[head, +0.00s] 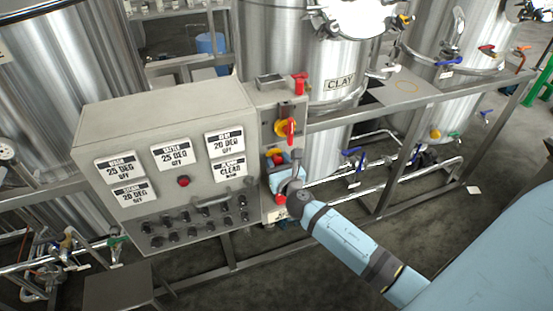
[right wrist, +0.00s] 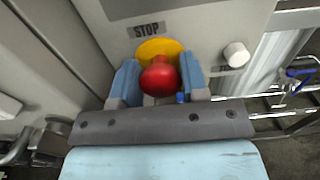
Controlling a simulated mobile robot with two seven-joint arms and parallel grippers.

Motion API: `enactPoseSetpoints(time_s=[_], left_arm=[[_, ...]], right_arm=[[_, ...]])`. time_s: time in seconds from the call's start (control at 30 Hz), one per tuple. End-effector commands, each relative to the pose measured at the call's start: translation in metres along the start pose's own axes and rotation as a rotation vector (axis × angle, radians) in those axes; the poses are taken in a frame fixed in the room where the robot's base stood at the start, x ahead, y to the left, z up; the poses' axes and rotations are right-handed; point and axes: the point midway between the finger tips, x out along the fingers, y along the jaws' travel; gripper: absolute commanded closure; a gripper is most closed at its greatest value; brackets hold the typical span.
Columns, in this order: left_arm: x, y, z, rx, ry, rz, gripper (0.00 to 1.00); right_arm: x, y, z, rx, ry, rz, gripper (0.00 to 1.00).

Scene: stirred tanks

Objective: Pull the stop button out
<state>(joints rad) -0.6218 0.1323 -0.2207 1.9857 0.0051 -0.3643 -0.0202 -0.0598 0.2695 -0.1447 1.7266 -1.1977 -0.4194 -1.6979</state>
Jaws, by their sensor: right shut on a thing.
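The stop button is a red mushroom knob (right wrist: 159,77) in front of a yellow disc (right wrist: 160,49), under a STOP label (right wrist: 146,29) in the right wrist view. My right gripper (right wrist: 158,84) has its two blue fingers on either side of the red knob and is shut on it. In the head view my right gripper (head: 285,168) is at the narrow grey box beside the control cabinet and covers most of the button. My left gripper is not in view.
The large control cabinet (head: 130,115) with labels, a red lamp and rows of knobs stands left of the box. A red and yellow rotary switch (head: 287,129) sits above the gripper. A white knob (right wrist: 236,54) is to the right. Steel tanks, pipes and valves stand behind.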

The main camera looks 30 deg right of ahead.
Motion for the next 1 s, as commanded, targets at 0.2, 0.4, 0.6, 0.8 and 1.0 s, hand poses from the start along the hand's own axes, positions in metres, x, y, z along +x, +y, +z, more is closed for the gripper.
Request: enactPoseSetpoints(time_s=[0.2, 0.4, 0.6, 0.8, 1.0], left_arm=[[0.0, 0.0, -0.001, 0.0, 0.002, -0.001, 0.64], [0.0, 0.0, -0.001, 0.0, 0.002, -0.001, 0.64], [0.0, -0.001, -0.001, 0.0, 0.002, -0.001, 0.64], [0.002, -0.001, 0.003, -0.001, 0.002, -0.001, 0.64], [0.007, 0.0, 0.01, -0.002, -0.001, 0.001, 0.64]], right_arm=[[-0.002, 0.001, -0.002, 0.0, 0.003, 0.001, 1.0], [-0.002, 0.001, -0.001, 0.0, 0.003, 0.001, 0.36], [-0.002, 0.0, -0.001, 0.0, 0.002, 0.001, 0.36], [-0.023, 0.0, -0.003, -0.001, 0.003, 0.002, 0.36], [-0.069, 0.0, -0.004, 0.0, 0.005, 0.002, 0.36]])
